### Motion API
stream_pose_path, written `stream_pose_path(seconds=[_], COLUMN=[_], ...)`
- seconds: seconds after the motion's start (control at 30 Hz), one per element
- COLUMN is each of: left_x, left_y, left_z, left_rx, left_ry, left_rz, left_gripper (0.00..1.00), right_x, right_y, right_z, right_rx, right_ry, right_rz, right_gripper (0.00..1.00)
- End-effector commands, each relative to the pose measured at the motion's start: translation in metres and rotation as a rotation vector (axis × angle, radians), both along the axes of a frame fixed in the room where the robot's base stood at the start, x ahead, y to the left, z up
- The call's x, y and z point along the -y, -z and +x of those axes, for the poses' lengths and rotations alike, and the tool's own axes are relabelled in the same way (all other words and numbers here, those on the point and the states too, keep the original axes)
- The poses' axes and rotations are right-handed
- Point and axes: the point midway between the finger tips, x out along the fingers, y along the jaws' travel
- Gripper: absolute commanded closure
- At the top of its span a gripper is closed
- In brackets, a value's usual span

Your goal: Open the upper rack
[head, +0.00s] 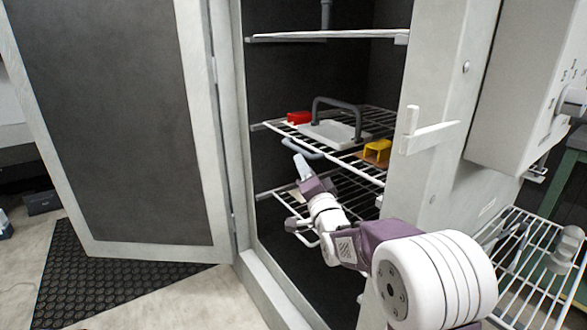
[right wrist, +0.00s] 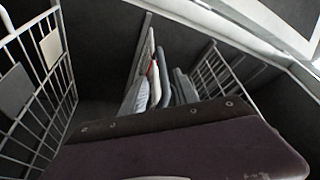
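The upper rack (head: 345,160) is a white wire shelf inside the open booth, with a grey-blue bar handle (head: 302,149) on its front edge. My right gripper (head: 302,163) is at the left part of this handle, pointing into the booth. In the right wrist view its fingers (right wrist: 158,98) stand apart, with a grey bar, seemingly the handle, between or just beyond them. Contact is unclear. A lower wire rack (head: 345,190) with its own handle hangs below, partly hidden by my right arm. My left gripper is out of view.
A red block (head: 299,118), a white plate with a dark arched handle (head: 338,108) and a yellow part (head: 377,152) lie on the upper rack. The booth door (head: 120,110) stands open at left. A control box (head: 525,90) and wire shelf (head: 540,270) are at right.

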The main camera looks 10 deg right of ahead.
Motion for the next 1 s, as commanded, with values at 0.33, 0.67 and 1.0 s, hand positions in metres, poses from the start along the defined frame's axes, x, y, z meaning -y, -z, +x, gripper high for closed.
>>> stream_pose_path(seconds=[0.33,0.67,1.0], left_x=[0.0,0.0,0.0], left_y=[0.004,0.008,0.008], left_z=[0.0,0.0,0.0], left_rx=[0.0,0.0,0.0], left_ry=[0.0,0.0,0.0], left_rz=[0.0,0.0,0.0], left_gripper=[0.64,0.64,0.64], right_x=[-0.001,-0.002,-0.002], right_y=[-0.008,-0.02,-0.021], right_z=[0.035,0.084,0.089], right_rx=[0.006,0.003,0.002], right_ry=[-0.001,-0.001,-0.001], right_rz=[0.003,0.002,0.002], right_gripper=[0.64,0.64,0.64])
